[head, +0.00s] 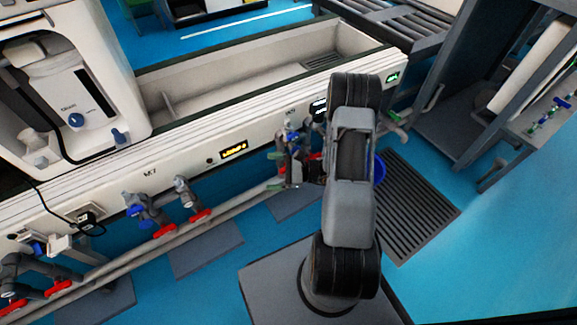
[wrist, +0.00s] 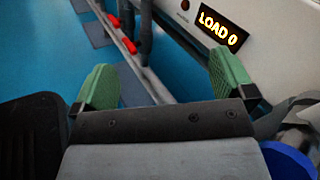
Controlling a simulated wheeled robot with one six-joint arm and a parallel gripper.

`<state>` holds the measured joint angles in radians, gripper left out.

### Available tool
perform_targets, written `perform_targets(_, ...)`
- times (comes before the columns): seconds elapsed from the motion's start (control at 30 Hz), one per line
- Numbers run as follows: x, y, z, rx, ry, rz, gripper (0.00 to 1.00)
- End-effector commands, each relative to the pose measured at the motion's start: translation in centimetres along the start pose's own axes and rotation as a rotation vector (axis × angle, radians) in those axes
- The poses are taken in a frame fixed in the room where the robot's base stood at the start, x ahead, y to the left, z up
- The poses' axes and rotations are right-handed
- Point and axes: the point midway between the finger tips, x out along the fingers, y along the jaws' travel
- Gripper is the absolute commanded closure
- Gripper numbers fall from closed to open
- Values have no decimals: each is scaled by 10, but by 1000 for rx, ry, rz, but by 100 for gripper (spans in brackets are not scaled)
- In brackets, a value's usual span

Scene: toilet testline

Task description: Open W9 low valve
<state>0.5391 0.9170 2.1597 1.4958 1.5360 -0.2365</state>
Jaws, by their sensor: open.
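My gripper (head: 277,171) is beside the white bench front, left of my arm. In the wrist view its two green-padded fingers (wrist: 165,86) are spread, with nothing held between them. The valve group under the panel label that looks like 9 has a blue handle (head: 292,135) and a red handle (head: 315,157). My arm and gripper hide much of this group, and the low valve's position cannot be told. A blue rounded part (wrist: 290,160) shows at the wrist view's lower right, close beside my gripper; it may be a valve handle.
A grey pipe (head: 240,198) runs low along the bench. Further left are other valves with red handles (head: 201,215) and a blue one (head: 135,210). A lit display (head: 233,150) is on the bench front. A dark floor grate (head: 415,205) lies right of my arm.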

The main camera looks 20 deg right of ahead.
Motion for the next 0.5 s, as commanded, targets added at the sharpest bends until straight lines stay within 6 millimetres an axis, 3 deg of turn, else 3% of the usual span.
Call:
perform_targets(0.17,-35,-8,-61,150,-7,-374,0)
perform_targets(0.3,-65,0,-103,222,20,-625,0)
perform_targets(0.5,-99,21,-145,278,78,-882,0)
